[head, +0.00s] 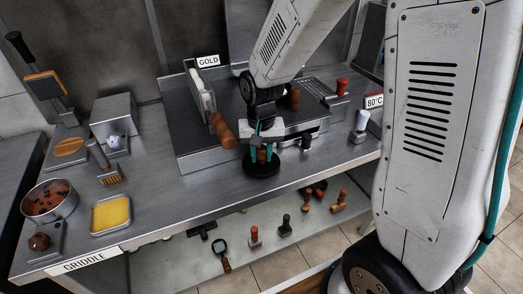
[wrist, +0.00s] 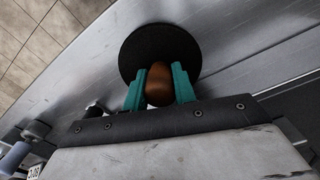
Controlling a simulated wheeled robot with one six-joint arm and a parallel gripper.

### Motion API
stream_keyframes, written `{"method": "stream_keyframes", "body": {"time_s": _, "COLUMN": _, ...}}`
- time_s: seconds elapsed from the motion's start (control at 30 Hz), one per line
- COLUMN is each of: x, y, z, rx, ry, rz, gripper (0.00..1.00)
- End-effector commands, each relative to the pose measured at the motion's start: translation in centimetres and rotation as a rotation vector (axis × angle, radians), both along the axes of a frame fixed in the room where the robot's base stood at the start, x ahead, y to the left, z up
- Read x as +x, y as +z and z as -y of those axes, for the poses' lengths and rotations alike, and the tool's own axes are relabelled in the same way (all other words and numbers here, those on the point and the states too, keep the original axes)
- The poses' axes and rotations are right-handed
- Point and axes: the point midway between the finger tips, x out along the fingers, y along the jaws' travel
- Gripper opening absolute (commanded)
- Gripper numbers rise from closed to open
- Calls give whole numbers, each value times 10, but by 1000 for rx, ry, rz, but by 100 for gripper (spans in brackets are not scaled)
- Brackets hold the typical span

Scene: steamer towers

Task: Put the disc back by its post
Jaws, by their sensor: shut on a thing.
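A round black disc (head: 262,168) with a brown wooden knob is under my gripper (head: 262,153), near the counter's front edge. The teal fingers are shut on the knob, one on each side. In the wrist view the knob (wrist: 159,88) sits between the fingers, with the disc (wrist: 150,45) flat behind it. I cannot tell whether the disc touches the counter or hangs just above it. Which post belongs to the disc is not clear. A small white-topped upright (head: 362,121) stands to the right by an 80°C sign (head: 375,100).
A griddle (head: 205,158) with a GOLD sign (head: 208,62) and a wooden-handled tool (head: 222,131) is behind my gripper. A pot (head: 49,201), yellow tray (head: 111,214) and brush (head: 108,170) stand left. The lower shelf (head: 190,265) holds several tools. Bare counter (head: 175,205) lies front left.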

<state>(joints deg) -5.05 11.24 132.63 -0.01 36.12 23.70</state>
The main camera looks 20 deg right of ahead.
Motion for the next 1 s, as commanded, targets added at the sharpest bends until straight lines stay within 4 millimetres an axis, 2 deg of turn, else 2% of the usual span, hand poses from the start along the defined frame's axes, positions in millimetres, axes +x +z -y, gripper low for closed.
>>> {"method": "stream_keyframes", "body": {"time_s": 1.0, "x": 0, "y": -10, "z": 0, "rx": 0, "ry": 0, "rz": 0, "gripper": 0}}
